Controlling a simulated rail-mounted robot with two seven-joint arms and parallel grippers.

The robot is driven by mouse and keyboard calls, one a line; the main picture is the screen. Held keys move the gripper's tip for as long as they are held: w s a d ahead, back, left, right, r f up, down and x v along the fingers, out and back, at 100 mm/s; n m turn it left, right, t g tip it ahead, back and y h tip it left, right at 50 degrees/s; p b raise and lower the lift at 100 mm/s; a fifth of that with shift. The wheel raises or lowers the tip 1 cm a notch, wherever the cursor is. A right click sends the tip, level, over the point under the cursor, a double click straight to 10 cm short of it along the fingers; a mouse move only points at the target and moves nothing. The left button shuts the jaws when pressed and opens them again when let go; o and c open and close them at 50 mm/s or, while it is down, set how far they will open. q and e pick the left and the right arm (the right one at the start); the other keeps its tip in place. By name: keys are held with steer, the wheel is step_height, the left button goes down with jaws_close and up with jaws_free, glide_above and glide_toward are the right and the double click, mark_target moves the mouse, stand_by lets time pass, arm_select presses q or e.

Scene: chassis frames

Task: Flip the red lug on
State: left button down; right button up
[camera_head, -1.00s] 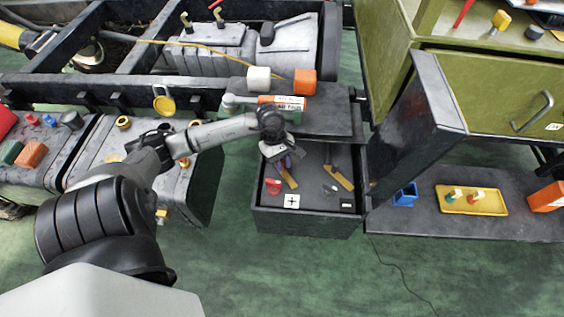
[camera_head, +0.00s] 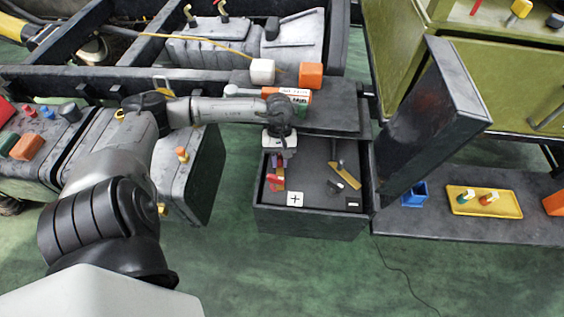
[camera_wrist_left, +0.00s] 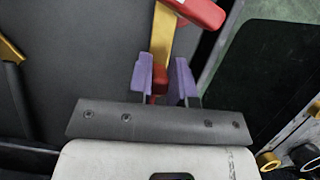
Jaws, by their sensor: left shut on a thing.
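The red lug (camera_head: 275,183) is at the left side of the open dark box, near its plus label (camera_head: 295,199). In the left wrist view it shows as a brass strip with a red end (camera_wrist_left: 198,11) and a red part low between the fingers. My left gripper (camera_wrist_left: 162,82), with purple fingertips, is shut on it; the arm reaches into the box from above. The gripper and arm hide part of the lug in the head view. My right gripper is not in view.
A second brass strip (camera_head: 347,176) with a dark piece lies at the box's right, near a minus label (camera_head: 353,204). A dark shelf (camera_head: 335,118) bears white and orange items behind. A tall dark panel (camera_head: 432,120) stands right, beside a yellow tray (camera_head: 463,207).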

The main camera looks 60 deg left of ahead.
arm_select(q)
steer(key=shift+s+a+m+b, duration=0.15)
steer(key=shift+m+b, duration=0.25)
steer(key=shift+m, duration=0.3)
steer(key=shift+g, duration=0.3)
steer(key=c, duration=1)
jaws_free()
steer(key=shift+c, duration=0.2)
steer(key=shift+y, duration=0.3)
steer(key=shift+r, duration=0.15)
steer(key=p+v, duration=0.4)
steer(key=v, duration=0.9)
steer(key=shift+a+r, duration=0.15)
steer(key=shift+r, duration=0.1)
